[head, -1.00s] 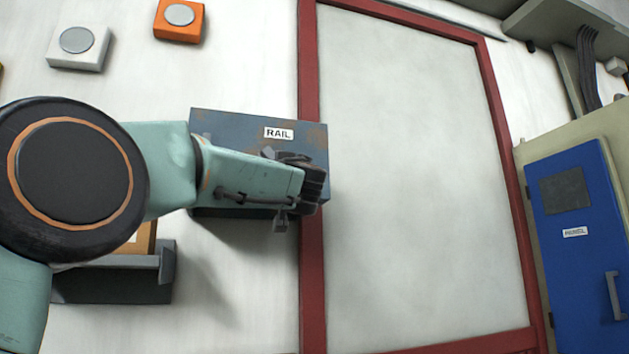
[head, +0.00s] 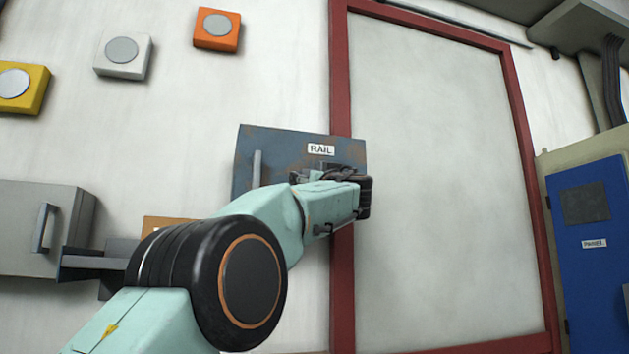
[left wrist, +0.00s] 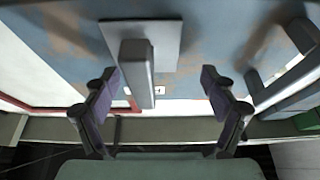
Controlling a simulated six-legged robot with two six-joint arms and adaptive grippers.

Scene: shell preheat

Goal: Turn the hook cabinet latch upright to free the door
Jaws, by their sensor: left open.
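My left gripper (head: 362,195) is in front of the cabinet's right part and hides most of the latch in the head view. In the left wrist view my left gripper (left wrist: 160,80) is open, one finger on each side of the bar. I cannot tell whether they touch it. My right gripper is not in view.
The cabinet's grey handle (head: 256,170) stands out left of the latch. A grey box (head: 40,225) with a handle is at the lower left. Yellow, white and orange button boxes are on the wall above. A blue panel door (head: 590,260) is at the right.

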